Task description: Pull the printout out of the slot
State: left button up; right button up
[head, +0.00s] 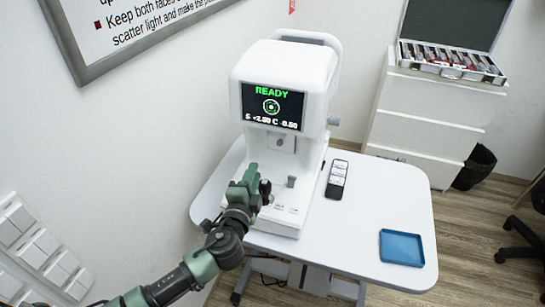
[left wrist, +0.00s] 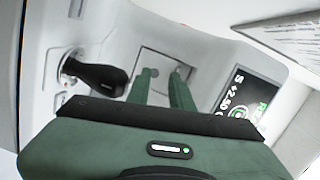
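The white eye-test machine (head: 285,80) stands on the table with its screen (head: 272,106) reading READY. A small square panel (head: 281,142) is on its front below the screen; it also shows in the left wrist view (left wrist: 163,64). I cannot make out a printout or its slot in either view. My left gripper (head: 252,171) is over the front of the machine's base, left of the black joystick (head: 265,188). In the left wrist view its two green fingers (left wrist: 166,74) stand apart with a narrow gap, nothing visible between them, in front of the panel. My right gripper is not in view.
The white table (head: 375,205) holds a dark remote-like device (head: 337,179) and a blue tray (head: 401,247). Its right part is mostly clear. A white drawer cabinet (head: 425,115) with an open lens case (head: 452,62) stands behind. A wall is at left.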

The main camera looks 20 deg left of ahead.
pick_arm(q)
jog(key=w+d+r+m+h, duration=0.1)
jog(key=w+d+r+m+t+h, duration=0.1)
jog(key=r+m, duration=0.1)
jog(key=shift+w+r+m, duration=0.1)
jog(key=shift+w+m, duration=0.15)
jog(key=shift+m, duration=0.05)
jog(key=w+b, duration=0.2)
jog(key=w, duration=0.7)
jog(key=shift+w+d+r, duration=0.15)
jog(key=shift+w+r, duration=0.05)
jog(key=shift+w, duration=0.2)
grip_shut()
jog(key=shift+s, duration=0.1)
jog(key=s+p, duration=0.1)
jog(key=s, duration=0.6)
jog(key=shift+s, duration=0.2)
